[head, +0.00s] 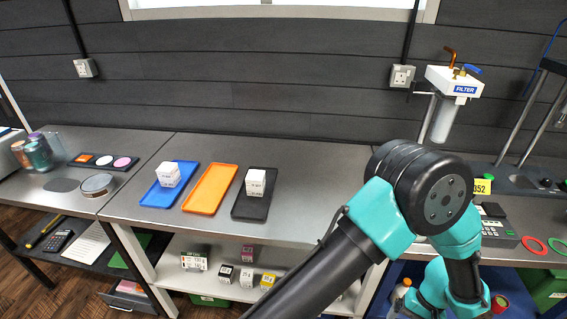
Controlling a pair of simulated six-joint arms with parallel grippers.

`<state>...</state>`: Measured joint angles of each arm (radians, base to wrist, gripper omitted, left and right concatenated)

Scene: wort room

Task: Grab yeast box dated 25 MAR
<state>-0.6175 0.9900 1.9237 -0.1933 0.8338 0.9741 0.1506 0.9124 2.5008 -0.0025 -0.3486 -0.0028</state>
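A white box (168,174) with small dark print stands on the blue tray (151,197) on the middle table. Another white box (255,183) with small print stands on the black tray (250,210). On the shelf below are several small boxes: a dark-and-white one (193,261), a white one with a dark top (225,274), another white one (246,278), a yellow one (268,281) and a magenta one (248,253). The dates are too small to read. One of my arms crosses the lower right and may hide part of the shelf. Neither gripper shows.
An empty orange tray (210,189) lies between the blue and black trays. The table (310,180) right of the black tray is clear. A filter unit (453,90) is mounted at the right. Jars (38,152) and a round dish (97,184) stand at the left.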

